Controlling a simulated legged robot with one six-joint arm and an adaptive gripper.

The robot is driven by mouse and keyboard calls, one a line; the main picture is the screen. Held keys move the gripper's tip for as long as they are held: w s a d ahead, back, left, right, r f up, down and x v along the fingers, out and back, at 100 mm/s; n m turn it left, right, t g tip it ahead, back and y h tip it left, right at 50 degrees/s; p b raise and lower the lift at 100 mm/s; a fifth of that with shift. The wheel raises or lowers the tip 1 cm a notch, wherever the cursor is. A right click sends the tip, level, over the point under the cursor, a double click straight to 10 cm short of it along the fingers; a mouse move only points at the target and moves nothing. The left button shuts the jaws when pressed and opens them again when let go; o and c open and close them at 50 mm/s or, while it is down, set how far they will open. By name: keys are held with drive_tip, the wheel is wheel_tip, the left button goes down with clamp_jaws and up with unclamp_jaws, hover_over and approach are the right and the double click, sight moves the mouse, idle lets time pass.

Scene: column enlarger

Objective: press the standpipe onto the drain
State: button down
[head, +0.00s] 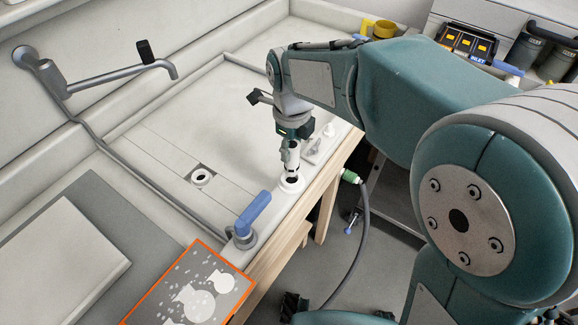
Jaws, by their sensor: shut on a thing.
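The fingers hide most of the pipe. I cannot tell whether its lower end touches the ledge. The drain's opening shows nothing standing in it.
A blue-handled lever (252,214) stands on the ledge, left of my gripper. A grey tap (120,75) reaches over the sink from the back left. An orange-edged board (195,290) lies at the front. The sink floor between gripper and drain is clear.

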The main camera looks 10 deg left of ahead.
drive_tip(key=shift+r, duration=1.25)
drive_tip(key=shift+a, duration=0.1)
drive_tip(key=shift+w+a, duration=0.9)
drive_tip(key=shift+a, duration=6.05)
drive_tip(key=shift+w+a, duration=0.85)
drive_tip(key=shift+a, duration=6.05)
wheel_tip(320, 180, down, 15)
